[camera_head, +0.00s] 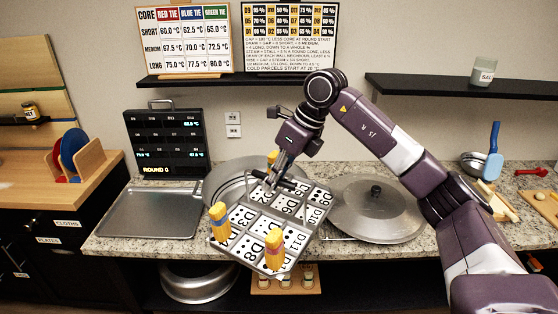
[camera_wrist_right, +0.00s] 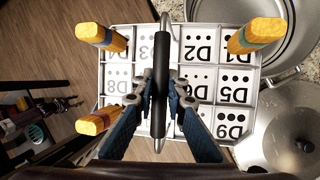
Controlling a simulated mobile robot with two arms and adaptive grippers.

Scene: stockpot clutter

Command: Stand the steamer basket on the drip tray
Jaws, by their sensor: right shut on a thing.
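The steamer basket (camera_head: 248,240) is a grey, shallow frame with cells labelled D1 and up. It hangs tilted over the counter's front edge, in front of the pot. My right gripper (camera_head: 277,180) is shut on its black bar handle (camera_wrist_right: 160,72), above the cells. Yellow banded bundles stand up from three of its cells: one at left (camera_head: 219,224), one in front (camera_head: 274,251), one at the back (camera_head: 272,158). The drip tray (camera_head: 150,215) is a flat, empty metal tray on the counter, left of the basket and apart from it. My left gripper is not in view.
A large metal pot (camera_head: 222,185) stands open behind the basket. A domed lid (camera_head: 377,212) lies right of it. A black display (camera_head: 167,143) reading ROUND 0 stands behind the drip tray. A shelf (camera_head: 465,87) is above right.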

